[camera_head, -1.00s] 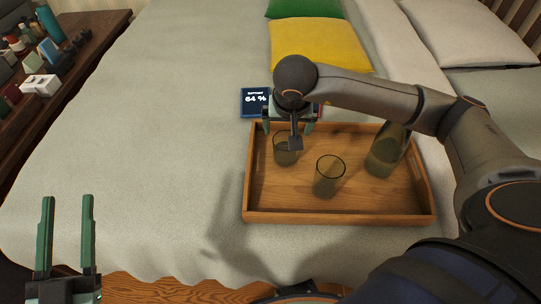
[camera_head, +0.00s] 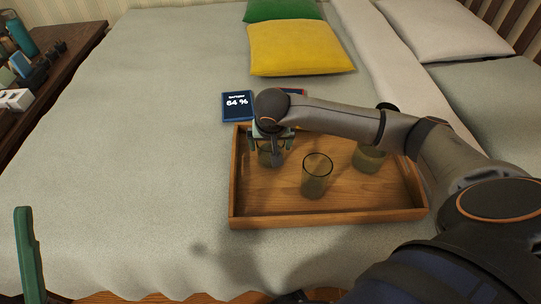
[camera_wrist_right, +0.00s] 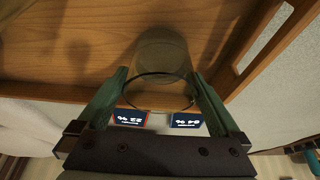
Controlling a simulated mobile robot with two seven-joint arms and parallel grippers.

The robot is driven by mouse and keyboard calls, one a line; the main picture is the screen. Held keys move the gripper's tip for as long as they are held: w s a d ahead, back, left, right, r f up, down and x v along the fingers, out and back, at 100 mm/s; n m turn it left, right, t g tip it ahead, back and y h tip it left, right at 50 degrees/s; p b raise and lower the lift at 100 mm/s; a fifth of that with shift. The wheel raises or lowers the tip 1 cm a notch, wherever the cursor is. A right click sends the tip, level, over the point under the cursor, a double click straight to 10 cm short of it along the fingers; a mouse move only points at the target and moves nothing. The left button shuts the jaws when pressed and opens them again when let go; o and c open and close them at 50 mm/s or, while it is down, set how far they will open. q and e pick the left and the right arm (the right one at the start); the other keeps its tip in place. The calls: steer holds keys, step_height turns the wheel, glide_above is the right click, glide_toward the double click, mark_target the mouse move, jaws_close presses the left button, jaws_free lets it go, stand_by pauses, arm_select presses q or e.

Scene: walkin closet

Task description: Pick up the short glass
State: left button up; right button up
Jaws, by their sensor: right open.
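A clear, greenish glass (camera_head: 266,158) stands at the back left of the wooden tray (camera_head: 330,219), partly hidden by my right gripper. My right gripper (camera_head: 271,144) is open over it. In the right wrist view the glass (camera_wrist_right: 162,52) shows between the two spread green fingers (camera_wrist_right: 158,80), its dark rim towards the palm; I cannot tell whether they touch it. A second glass (camera_head: 317,178) stands upright mid-tray. My left gripper (camera_head: 29,255) shows only one green finger at the lower left edge. I cannot tell which glass is shorter.
A greenish glass vessel (camera_head: 368,158) stands on the tray's right side, its top hidden by my right arm. A yellow pillow (camera_head: 300,47) lies further back. The bed left of the tray is clear.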

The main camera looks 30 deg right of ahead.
steer(key=shift+w+d+f, duration=0.1)
steer(key=shift+w+f, duration=0.1)
steer(key=shift+f, duration=0.3)
steer(key=c, duration=1.3)
steer(key=shift+r, duration=0.1)
steer(key=shift+c, duration=0.5)
steer(key=shift+r, duration=0.15)
